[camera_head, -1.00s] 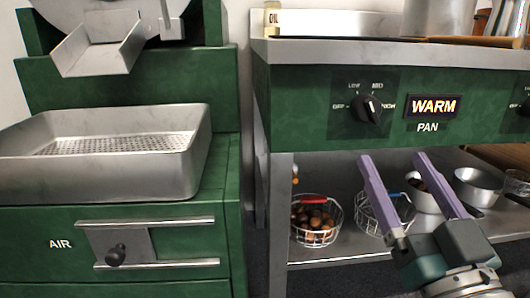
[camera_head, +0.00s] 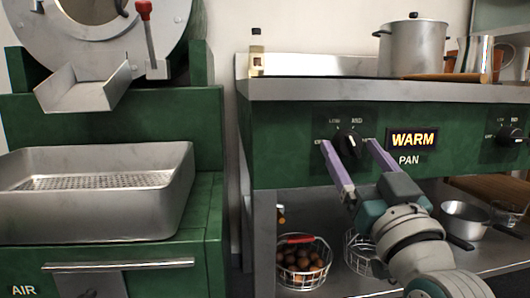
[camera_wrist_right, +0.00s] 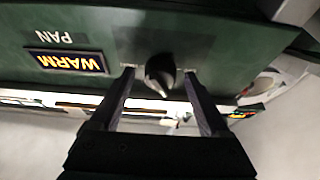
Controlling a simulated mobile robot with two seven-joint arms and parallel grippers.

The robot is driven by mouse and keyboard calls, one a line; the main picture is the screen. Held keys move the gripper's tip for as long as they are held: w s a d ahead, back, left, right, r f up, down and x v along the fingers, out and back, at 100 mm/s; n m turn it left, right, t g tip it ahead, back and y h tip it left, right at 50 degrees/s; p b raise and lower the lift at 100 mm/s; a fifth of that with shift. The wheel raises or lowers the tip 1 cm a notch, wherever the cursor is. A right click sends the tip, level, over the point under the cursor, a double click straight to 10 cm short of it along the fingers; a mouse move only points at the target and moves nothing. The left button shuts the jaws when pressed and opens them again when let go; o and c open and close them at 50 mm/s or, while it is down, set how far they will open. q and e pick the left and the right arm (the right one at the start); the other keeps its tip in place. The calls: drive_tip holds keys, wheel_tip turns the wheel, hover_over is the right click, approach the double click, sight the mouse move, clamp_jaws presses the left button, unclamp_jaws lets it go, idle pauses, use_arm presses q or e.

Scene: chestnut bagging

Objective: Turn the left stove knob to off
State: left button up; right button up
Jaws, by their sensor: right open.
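The left stove knob (camera_head: 348,143) is a black dial on the green front panel, left of the lit WARM sign (camera_head: 412,138). Its dial marks are partly covered by my fingers. My right gripper (camera_head: 350,150) is open, with its two purple fingers pointing at the panel, one on each side of the knob. In the right wrist view the knob (camera_wrist_right: 160,74) sits between the spread fingertips (camera_wrist_right: 160,85), with gaps on both sides. Its pointer is tilted, and I cannot tell exactly which mark it faces. My left gripper is not in view.
A second knob (camera_head: 509,135) is at the panel's right. A pot (camera_head: 413,48) and a bottle (camera_head: 256,52) stand on the stove top. A roaster with a metal tray (camera_head: 150,190) stands at left.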

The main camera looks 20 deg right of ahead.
clamp_jaws()
idle(0.5)
drive_tip(key=shift+n+y, duration=0.4)
drive_tip(key=n+y+p, duration=0.1)
drive_tip(key=n, duration=0.1)
drive_tip(key=shift+d+r+n+p, duration=0.1)
drive_tip(key=shift+d+n+p, duration=0.05)
drive_tip(key=shift+n+p, duration=0.15)
drive_tip(key=n+y+p, duration=0.1)
drive_tip(key=n, duration=0.1)
drive_tip(key=n+y+p, duration=0.1)
drive_tip(key=n, duration=0.2)
drive_tip(key=shift+d+r+y, duration=0.15)
drive_tip(key=shift+y, duration=0.25)
drive_tip(key=n+y+p, duration=0.1)
drive_tip(key=n, duration=0.2)
drive_tip(key=n+g+y+p, duration=0.1)
drive_tip(key=n+p, duration=0.1)
drive_tip(key=n, duration=0.1)
drive_tip(key=shift+s+d+r+n+y+p, duration=0.1)
drive_tip(key=shift+d+n+y+p, duration=0.05)
drive_tip(key=shift+n+y+p, duration=0.2)
drive_tip(key=shift+n+g, duration=0.4)
drive_tip(key=shift+n, duration=0.35)
